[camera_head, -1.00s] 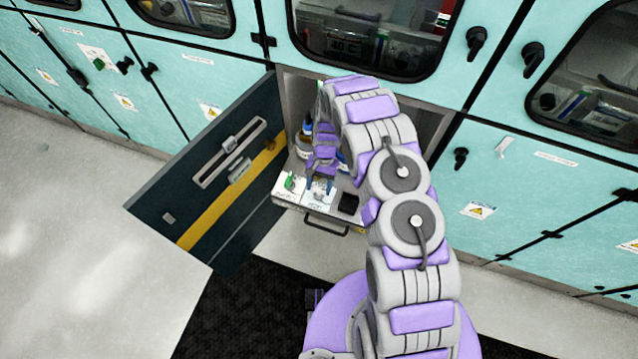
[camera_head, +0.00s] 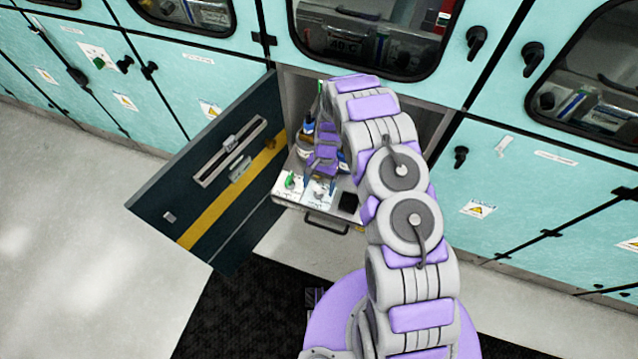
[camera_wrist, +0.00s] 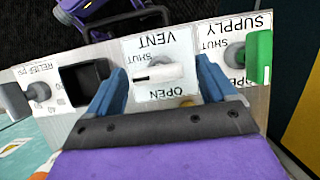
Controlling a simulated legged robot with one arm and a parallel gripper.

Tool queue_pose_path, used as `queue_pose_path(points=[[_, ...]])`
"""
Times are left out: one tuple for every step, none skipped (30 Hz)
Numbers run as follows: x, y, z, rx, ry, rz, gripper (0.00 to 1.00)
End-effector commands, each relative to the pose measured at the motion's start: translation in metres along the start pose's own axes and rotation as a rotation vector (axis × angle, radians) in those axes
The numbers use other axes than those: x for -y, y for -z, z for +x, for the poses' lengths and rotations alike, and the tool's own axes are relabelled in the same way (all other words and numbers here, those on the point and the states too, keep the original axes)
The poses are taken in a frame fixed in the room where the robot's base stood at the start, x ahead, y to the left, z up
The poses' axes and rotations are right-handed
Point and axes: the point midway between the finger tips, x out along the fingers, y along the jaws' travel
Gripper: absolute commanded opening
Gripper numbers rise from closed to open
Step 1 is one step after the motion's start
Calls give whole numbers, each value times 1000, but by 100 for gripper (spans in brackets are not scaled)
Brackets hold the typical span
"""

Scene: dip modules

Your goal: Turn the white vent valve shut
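The white vent valve handle (camera_wrist: 160,74) is on the panel label marked VENT, SHUT and OPEN, upside down in the wrist view. The handle lies roughly crosswise there, with a dark mark at its left end. My gripper (camera_wrist: 162,82) is open, with one blue finger on each side of the handle. There is a visible gap on both sides; whether the fingertips reach down past the handle is unclear. In the head view my gripper (camera_head: 319,182) points down over the drawer panel, and its fingers partly hide the vent valve.
The green supply valve handle (camera_wrist: 259,57) stands just right of the right finger. A black square box (camera_wrist: 85,82) and a grey relief knob (camera_wrist: 38,91) are to the left. The open dark door (camera_head: 215,185) stands left of the drawer; bottles (camera_head: 306,138) stand behind my gripper.

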Motion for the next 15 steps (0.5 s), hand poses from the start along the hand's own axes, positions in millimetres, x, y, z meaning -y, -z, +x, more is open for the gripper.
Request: queue_pose_path(points=[[0,0,0,0,0,0,85],[0,0,0,0,0,0,85],[0,0,0,0,0,0,85],[0,0,0,0,0,0,85],[0,0,0,0,0,0,85],[-1,0,0,0,0,0,85],[-1,0,0,0,0,0,85],[-1,0,-1,0,0,0,85],[-1,1,-2,-1,1,-1,85],[-1,1,-4,-1,1,-1,85],[0,1,-6,-2,1,-1,85],[0,1,-9,-3,1,-1,85],[0,1,-12,-3,2,-1,85],[0,2,-15,-4,2,-1,85],[0,2,-20,-4,2,-1,85]])
